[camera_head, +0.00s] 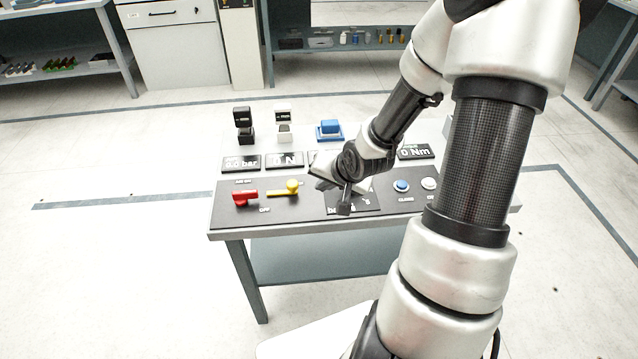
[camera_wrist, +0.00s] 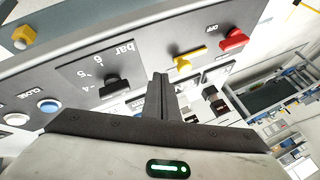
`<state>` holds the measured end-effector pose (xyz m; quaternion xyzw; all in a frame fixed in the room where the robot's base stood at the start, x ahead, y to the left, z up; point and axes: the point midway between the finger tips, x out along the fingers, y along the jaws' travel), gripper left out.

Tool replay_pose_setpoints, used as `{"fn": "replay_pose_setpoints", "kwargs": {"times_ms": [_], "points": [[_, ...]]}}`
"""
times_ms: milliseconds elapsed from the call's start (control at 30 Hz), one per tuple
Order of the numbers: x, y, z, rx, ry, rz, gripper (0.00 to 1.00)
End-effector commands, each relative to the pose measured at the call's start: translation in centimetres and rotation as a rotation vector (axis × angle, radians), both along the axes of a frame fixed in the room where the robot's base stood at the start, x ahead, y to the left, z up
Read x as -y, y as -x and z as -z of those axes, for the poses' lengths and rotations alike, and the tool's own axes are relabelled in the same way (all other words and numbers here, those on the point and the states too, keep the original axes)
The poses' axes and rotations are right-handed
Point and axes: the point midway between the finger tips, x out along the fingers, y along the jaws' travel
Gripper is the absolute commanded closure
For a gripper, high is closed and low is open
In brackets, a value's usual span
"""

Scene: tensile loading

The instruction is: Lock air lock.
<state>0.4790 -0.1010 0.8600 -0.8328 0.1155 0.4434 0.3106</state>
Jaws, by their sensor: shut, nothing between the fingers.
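A red handle (camera_head: 245,198) is on the left of the dark control panel (camera_head: 225,212), between small lettering and an "OFF" label. A yellow handle (camera_head: 284,189) lies just right of it. The red handle (camera_wrist: 233,41) and yellow handle (camera_wrist: 188,58) also show in the wrist view. Neither handle is plainly marked as the air lock. My gripper (camera_head: 344,206) is over the middle of the panel, right of the yellow handle and apart from both. In the wrist view its fingers (camera_wrist: 161,82) are together and empty.
A black knob (camera_wrist: 114,87) on a bar scale is beside my fingers, mostly hidden in the head view. A blue button (camera_head: 401,186) and white button (camera_head: 429,184) are at the right. Display plates (camera_head: 241,163) and a blue-topped block (camera_head: 329,130) stand behind.

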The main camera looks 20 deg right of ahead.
Motion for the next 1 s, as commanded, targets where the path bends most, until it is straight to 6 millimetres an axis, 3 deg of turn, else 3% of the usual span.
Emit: {"fn": "replay_pose_setpoints", "kwargs": {"times_ms": [33, 233, 867, 1000], "points": [[0.3, 0.7, -1.5, 0.0, 0.001, 0.004, 1.0], [0.5, 2.4, -3.6, 0.0, 0.001, 0.004, 1.0], [0.5, 2.9, -4.0, -0.001, 0.0, 0.001, 1.0], [0.1, 2.7, -5.2, -0.014, 0.04, -0.029, 1.0]]}}
